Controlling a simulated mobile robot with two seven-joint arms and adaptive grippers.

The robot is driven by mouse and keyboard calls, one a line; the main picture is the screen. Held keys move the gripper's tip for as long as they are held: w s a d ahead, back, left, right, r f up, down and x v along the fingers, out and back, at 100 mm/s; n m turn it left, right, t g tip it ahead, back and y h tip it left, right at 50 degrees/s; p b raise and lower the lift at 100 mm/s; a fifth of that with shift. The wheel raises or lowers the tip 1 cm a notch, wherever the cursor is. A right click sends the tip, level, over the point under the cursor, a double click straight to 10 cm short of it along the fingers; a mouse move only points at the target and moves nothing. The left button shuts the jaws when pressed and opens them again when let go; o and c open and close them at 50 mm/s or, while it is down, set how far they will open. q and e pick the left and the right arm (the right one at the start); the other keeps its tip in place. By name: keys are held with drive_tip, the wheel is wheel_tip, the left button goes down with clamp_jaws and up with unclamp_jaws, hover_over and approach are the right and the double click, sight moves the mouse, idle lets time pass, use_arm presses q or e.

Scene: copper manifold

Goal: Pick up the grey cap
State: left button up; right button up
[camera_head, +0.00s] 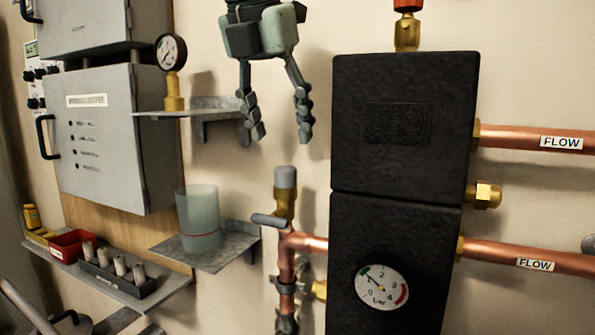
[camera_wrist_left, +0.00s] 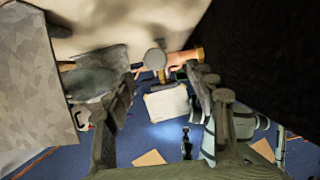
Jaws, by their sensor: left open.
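The grey cap (camera_head: 285,178) sits upright on top of a brass fitting (camera_head: 284,205) on the copper pipe, left of the black block. My left gripper (camera_head: 281,138) points down with its fingers spread, a little above the cap, empty. In the left wrist view the cap (camera_wrist_left: 154,58) shows as a round grey disc between the open fingers (camera_wrist_left: 162,82), apart from both. My right gripper does not show clearly in either view.
A black insulated block (camera_head: 405,125) with a gauge (camera_head: 382,287) stands close on the right. A grey valve handle (camera_head: 270,220) lies just below the cap. Shelves at left hold a pressure gauge (camera_head: 171,52) and a translucent cup (camera_head: 198,217).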

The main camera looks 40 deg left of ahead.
sight(284, 168)
use_arm(q)
drive_tip(key=x, duration=0.7)
drive_tip(key=shift+s+a, duration=0.1)
drive_tip(key=shift+a, duration=0.25)
drive_tip(key=c, duration=0.9)
